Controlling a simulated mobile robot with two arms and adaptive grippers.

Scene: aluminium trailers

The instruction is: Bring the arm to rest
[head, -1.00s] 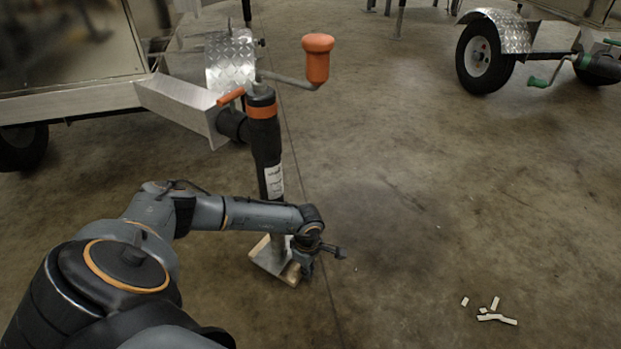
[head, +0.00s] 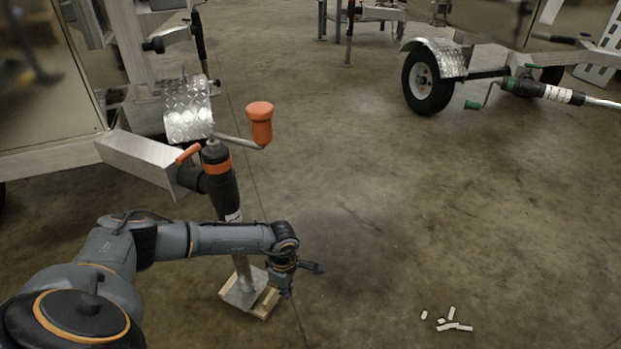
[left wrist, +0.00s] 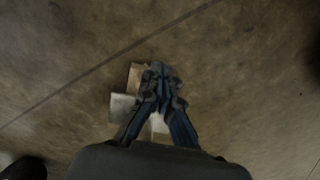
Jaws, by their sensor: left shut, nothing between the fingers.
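My left arm comes in from the lower left in the head view and reaches in front of the trailer jack. My left gripper (head: 287,291) hangs down at its end, shut and empty, beside the jack's foot. In the left wrist view the shut fingers (left wrist: 160,75) show above the floor, with the foot plate and wood partly hidden behind them. The jack (head: 217,178) is a black tube with an orange band and an orange crank handle (head: 260,122). Its metal foot plate (head: 241,292) rests on a wooden block (head: 266,304). My right gripper is not in view.
A trailer frame (head: 140,160) with a tread-plate fender (head: 188,108) stands at the left. Another trailer with a wheel (head: 427,82) and a green-handled jack (head: 540,90) is at the upper right. Small white pieces (head: 452,326) lie on the floor. The middle floor is clear.

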